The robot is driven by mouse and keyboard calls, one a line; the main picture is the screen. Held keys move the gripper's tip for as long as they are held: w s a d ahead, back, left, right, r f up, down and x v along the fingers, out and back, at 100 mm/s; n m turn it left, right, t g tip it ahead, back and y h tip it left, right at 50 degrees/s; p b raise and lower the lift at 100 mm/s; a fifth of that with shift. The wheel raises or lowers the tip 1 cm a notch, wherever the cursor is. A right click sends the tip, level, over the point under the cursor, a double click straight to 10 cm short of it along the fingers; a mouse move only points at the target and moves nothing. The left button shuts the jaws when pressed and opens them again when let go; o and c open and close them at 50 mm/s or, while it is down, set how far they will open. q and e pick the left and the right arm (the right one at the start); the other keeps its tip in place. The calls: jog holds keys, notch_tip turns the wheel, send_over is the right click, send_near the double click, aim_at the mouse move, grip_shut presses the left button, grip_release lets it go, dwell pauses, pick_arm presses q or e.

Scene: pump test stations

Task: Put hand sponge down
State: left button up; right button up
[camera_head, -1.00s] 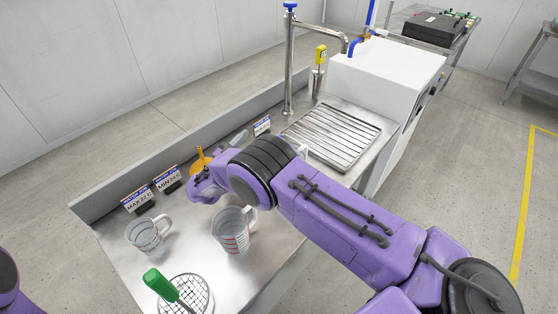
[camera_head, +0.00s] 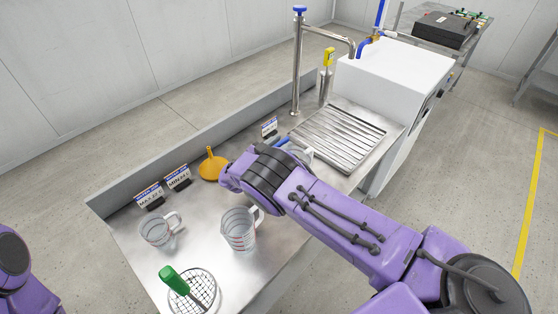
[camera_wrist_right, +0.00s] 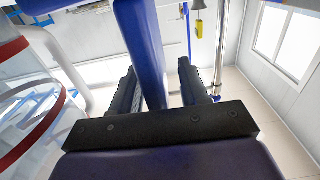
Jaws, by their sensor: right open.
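My right gripper (camera_wrist_right: 158,78) is open in the right wrist view, its two dark fingers apart. A long blue piece (camera_wrist_right: 142,45) stands between the fingers, with a visible gap on the right side. I cannot tell whether this is the hand sponge or its handle. In the head view my right forearm and wrist hide the fingers. A small blue piece (camera_head: 283,140) shows just beyond my wrist, beside a clear jug (camera_head: 302,154). No sponge is clearly recognisable there. My left gripper is out of view.
Two clear measuring jugs (camera_head: 157,231) (camera_head: 239,229), a green-handled strainer (camera_head: 176,282) and an orange funnel (camera_head: 212,165) stand on the steel counter (camera_head: 140,262). Label signs line its back edge. A ribbed drainboard (camera_head: 340,137) and tap (camera_head: 298,65) lie beyond. A red-striped jug (camera_wrist_right: 28,88) is close left of the gripper.

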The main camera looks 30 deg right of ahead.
grip_shut()
